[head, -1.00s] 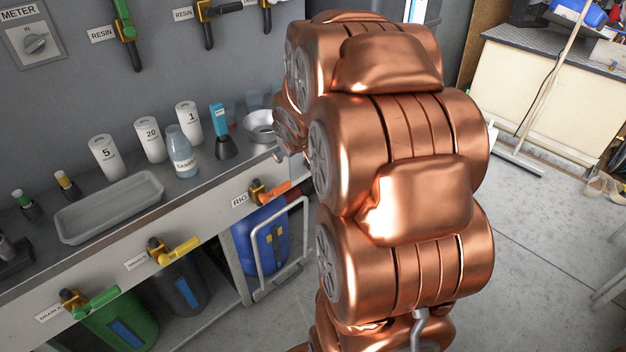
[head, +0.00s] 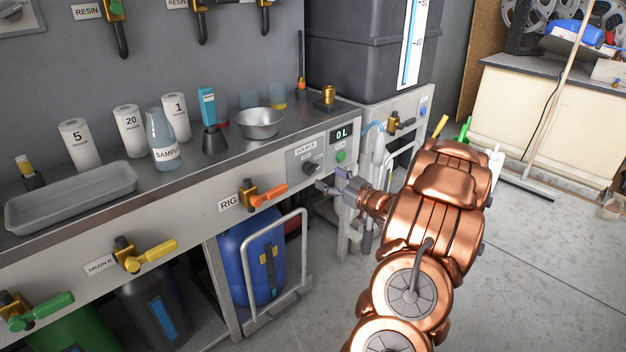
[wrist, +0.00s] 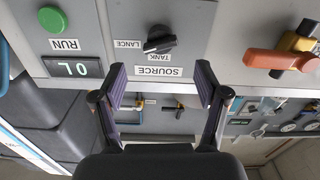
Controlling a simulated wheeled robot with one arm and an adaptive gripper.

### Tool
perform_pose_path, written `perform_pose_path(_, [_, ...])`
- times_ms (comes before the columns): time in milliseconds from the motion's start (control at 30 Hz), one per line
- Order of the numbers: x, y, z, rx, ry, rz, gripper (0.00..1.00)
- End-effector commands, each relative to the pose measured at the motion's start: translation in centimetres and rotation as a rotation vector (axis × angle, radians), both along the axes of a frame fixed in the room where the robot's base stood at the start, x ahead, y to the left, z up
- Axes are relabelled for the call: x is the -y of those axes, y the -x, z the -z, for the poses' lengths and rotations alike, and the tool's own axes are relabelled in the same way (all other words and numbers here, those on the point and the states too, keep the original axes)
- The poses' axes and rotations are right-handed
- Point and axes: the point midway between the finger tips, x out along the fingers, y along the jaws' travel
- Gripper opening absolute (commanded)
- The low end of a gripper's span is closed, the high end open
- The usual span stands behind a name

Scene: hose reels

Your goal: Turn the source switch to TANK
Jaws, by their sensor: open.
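The source switch is a black rotary knob (head: 309,168) on a grey panel at the right end of the bench front. It also shows in the wrist view (wrist: 160,40), upside down, with SOURCE, LANCE and TANK labels (wrist: 158,53) around it. Its handle lies slightly slanted; I cannot tell which label it points to. My gripper (head: 328,184) is in front of the panel, just right of and below the knob in the head view. In the wrist view my gripper (wrist: 160,86) is open and empty, its fingers apart below the knob, not touching it.
A green RUN button (wrist: 52,19) and a 0 L display (wrist: 72,68) are beside the switch. An orange RIG valve handle (head: 268,195) sticks out to the left. A metal bowl (head: 259,122) stands on the bench above. A blue drum (head: 250,262) is below.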

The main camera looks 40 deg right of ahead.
Motion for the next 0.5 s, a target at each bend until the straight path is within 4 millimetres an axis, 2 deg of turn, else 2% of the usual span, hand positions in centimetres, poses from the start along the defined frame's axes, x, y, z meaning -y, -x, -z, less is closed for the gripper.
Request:
perform_pose_path(167, [0.0, -0.8, 0.1, 0.011, -0.003, -0.006, 0.74])
perform_pose_path(500, [0.0, -5.2, 0.3, 0.009, -0.004, -0.007, 0.74])
